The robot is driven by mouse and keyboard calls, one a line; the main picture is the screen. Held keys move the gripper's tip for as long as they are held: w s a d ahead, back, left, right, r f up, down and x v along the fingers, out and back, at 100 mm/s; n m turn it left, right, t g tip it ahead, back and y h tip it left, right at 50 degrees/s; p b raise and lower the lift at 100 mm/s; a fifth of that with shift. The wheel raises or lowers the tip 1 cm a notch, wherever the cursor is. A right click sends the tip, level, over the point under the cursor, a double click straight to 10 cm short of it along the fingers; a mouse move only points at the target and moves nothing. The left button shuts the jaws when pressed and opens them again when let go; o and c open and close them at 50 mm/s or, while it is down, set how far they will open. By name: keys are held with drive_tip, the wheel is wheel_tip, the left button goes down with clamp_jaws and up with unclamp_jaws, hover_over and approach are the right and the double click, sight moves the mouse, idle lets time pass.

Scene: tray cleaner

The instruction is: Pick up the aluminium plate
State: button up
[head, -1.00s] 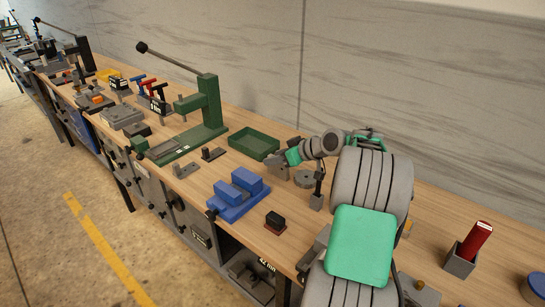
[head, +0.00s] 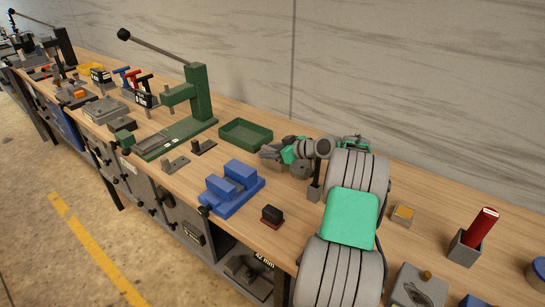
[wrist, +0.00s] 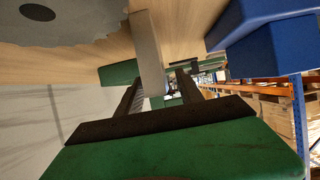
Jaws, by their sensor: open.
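My gripper (head: 267,153) is low over the bench, just right of the green tray, pointing left. In the wrist view its two dark fingers (wrist: 160,85) are apart, with no thing seen clamped. A narrow light-grey upright piece (wrist: 147,50) stands in front of the fingers there, overlapping the left one in the picture. It may be the aluminium plate seen edge-on; I cannot tell for sure, nor whether it lies between the fingers. In the head view my gripper hides most of that spot.
A grey disc with a dark hole (wrist: 40,20) is close to my gripper. A blue vise (head: 232,190) and a small black-and-red block (head: 271,216) are in front. The green tray (head: 246,135) and green arbor press (head: 201,95) are left.

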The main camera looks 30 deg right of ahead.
drive_tip(key=shift+x, duration=1)
clamp_jaws()
drive_tip(key=shift+r, duration=0.1)
